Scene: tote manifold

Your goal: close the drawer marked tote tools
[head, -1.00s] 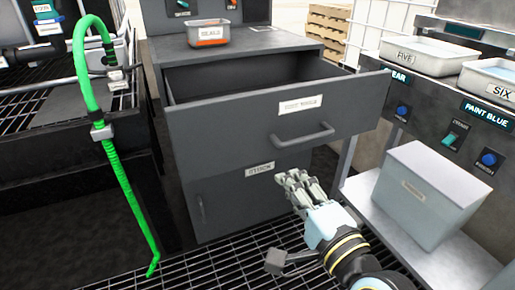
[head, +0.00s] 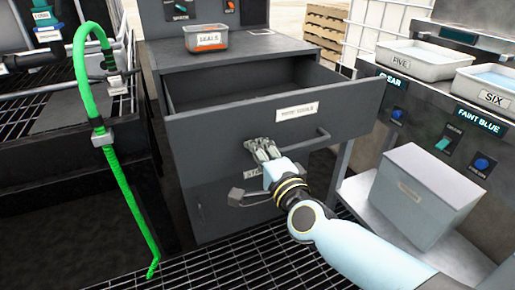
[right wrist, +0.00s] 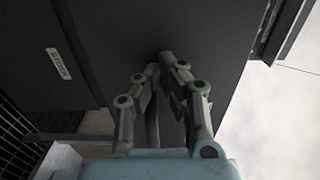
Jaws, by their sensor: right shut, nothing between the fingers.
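The drawer marked tote tools (head: 225,135) is pulled out of the dark grey cabinet, and its inside shows empty where I can see it. Its white label (head: 297,111) is on the front, above a bar handle (head: 312,143). My left gripper is not in view.
A bin labelled seals (head: 206,40) stands on the cabinet top. A green hose (head: 115,165) hangs at the left. A grey box (head: 425,195) sits on a low shelf at the right, under a bench with trays (head: 428,62). Grating (head: 235,265) covers the floor.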

